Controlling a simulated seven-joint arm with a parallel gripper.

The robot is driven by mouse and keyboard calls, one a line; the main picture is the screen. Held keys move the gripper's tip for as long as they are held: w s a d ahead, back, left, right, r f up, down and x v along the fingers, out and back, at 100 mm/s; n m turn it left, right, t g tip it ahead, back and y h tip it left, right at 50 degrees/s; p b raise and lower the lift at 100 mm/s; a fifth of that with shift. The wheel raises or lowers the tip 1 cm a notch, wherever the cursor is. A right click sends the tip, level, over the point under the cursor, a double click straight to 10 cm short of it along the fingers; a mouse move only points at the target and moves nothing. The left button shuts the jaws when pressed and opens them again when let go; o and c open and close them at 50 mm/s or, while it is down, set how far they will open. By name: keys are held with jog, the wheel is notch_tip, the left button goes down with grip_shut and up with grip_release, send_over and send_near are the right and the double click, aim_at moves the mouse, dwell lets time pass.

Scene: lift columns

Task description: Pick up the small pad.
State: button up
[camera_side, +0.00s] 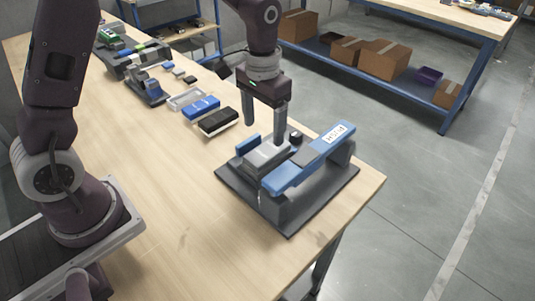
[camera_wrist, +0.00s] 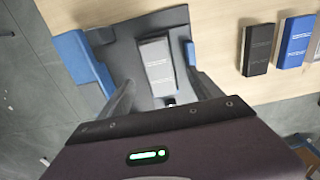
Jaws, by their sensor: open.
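A small grey pad (camera_side: 267,154) with faint lettering lies in a fixture with a dark base (camera_side: 290,219), between a small blue block (camera_side: 248,144) and a long blue arm (camera_side: 308,160). I take it to be the small pad. It also shows in the wrist view (camera_wrist: 157,65), between the fingers. My gripper (camera_side: 265,132) is open and empty, pointing down above the fixture. In the side view one finger overlaps the pad's far part; I cannot tell whether it touches. In the wrist view the gripper (camera_wrist: 161,82) has one finger on each side of the pad.
A black block (camera_side: 218,122), a blue block (camera_side: 201,107) and a pale tray (camera_side: 185,98) lie on the wooden table left of the fixture. More devices (camera_side: 147,86) stand farther back. The fixture sits near the table's right edge. The near left table surface is clear.

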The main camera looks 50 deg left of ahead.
aim_at(268, 150)
jog(key=f, duration=0.4)
jog(key=w+f, duration=0.1)
jog(key=f, duration=0.2)
jog(key=shift+d, duration=0.2)
grip_shut()
